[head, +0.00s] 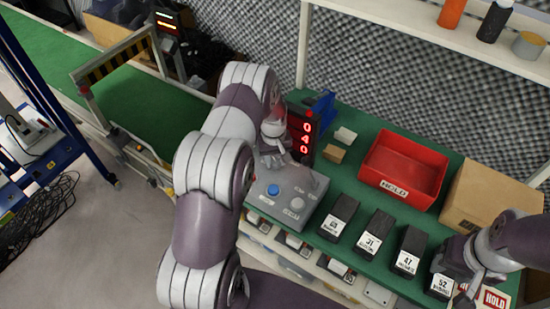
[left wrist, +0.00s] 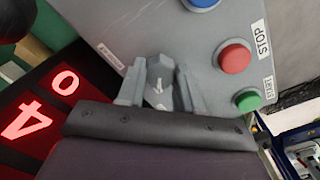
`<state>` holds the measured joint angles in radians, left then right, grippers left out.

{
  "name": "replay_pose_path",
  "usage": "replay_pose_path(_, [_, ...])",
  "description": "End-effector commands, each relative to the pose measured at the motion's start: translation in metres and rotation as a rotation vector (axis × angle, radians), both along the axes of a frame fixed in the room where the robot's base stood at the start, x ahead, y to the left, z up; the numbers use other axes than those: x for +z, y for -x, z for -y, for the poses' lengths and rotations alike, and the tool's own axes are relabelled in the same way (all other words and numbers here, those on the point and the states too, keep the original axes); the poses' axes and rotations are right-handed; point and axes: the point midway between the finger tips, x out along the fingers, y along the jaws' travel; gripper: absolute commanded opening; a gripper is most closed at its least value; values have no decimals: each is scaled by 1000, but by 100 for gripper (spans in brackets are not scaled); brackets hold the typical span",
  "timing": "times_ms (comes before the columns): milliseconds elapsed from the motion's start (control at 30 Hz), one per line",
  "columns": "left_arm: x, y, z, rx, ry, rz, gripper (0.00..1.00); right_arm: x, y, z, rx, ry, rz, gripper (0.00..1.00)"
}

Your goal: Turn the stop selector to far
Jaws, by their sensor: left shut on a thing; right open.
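The stop selector (left wrist: 158,80) is a small grey knob with a pale pointer mark on a grey control box (left wrist: 125,25). My left gripper (left wrist: 160,92) is shut on the selector, one finger on each side of it. Its setting cannot be read, as the fingers cover the area around it. In the head view, my left gripper (head: 275,158) is at the back edge of the control box (head: 270,208). My right gripper (head: 470,275) is open at the right, close to the black block marked 52 (head: 441,285).
A red digit display (head: 303,137) stands behind the box. A blue button (head: 273,190) is on the box; red (left wrist: 235,57) and green (left wrist: 247,100) buttons show in the wrist view. Black numbered blocks (head: 373,235), a red bin (head: 403,167) and a carton (head: 490,197) occupy the green bench.

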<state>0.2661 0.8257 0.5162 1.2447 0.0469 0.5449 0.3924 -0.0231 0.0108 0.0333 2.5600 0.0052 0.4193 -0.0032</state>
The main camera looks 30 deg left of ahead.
Motion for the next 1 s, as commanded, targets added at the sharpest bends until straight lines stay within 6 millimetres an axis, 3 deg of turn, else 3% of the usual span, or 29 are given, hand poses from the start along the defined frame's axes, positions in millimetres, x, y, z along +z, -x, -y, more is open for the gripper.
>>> replay_pose_path(500, [1, 0, 0, 444, -1, 2, 5, 3, 0, 0, 0, 0, 0, 43])
replay_pose_path(1000, [0, 0, 0, 641, -1, 2, 5, 4, 0, 0, 0, 0, 0, 43])
